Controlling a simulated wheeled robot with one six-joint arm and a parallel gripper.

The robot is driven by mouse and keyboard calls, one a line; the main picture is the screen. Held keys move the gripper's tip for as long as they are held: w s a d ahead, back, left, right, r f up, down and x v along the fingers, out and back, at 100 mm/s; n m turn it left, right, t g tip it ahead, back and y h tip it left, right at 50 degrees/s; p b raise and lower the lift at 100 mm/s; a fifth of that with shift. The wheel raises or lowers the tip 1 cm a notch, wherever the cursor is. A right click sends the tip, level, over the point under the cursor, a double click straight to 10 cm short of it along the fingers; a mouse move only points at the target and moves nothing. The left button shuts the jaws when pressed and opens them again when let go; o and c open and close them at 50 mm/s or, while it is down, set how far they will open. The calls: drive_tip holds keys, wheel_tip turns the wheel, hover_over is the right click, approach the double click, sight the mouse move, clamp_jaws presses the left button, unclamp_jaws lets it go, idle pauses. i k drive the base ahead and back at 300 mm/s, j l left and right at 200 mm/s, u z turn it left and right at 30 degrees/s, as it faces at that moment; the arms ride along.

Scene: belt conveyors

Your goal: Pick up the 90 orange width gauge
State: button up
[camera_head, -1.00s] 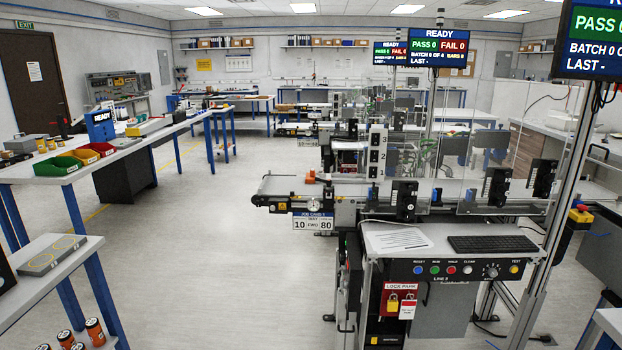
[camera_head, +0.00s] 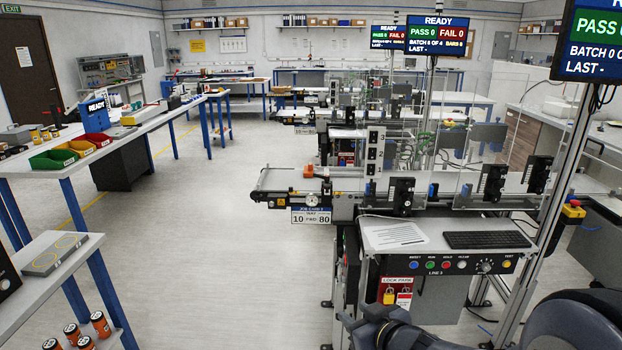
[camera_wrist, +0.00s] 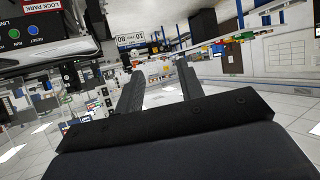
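Several orange cylinders with dark tops, one of them (camera_head: 101,323), stand on the low shelf at the bottom left of the head view. A small orange block (camera_head: 309,171) sits at the left end of the near conveyor. My gripper (camera_wrist: 160,70) shows in the wrist view with its two dark fingers apart and nothing between them. It is far to the right of the orange cylinders, near the conveyor's control panel.
The conveyor's control panel (camera_head: 440,264) and keyboard (camera_head: 484,240) are close to my arm. A blue-legged table (camera_head: 50,240) on the left holds a grey plate (camera_head: 62,254); a bench behind carries green, red and yellow bins (camera_head: 53,159). The floor (camera_head: 215,260) between is clear.

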sight(308, 170)
drive_tip(key=i+j+z, duration=0.25)
drive_tip(key=i+j, duration=0.25)
drive_tip(key=j, duration=0.15)
drive_tip(key=i+j+z, duration=0.25)
drive_tip(key=i+j, duration=0.2)
drive_tip(key=j, duration=0.3)
drive_tip(key=i+j+z, duration=0.15)
drive_tip(key=j, duration=0.25)
drive_tip(key=i+j+z, duration=0.1)
drive_tip(key=j, duration=0.25)
drive_tip(key=i+j+z, duration=0.15)
drive_tip(key=i+j, duration=0.15)
drive_tip(key=i+j+z, duration=0.1)
drive_tip(key=j, duration=0.4)
drive_tip(key=i+j+z, duration=0.1)
drive_tip(key=i+j, duration=0.15)
drive_tip(key=j, duration=0.15)
drive_tip(key=i+l, duration=0.1)
drive_tip(key=i, duration=0.2)
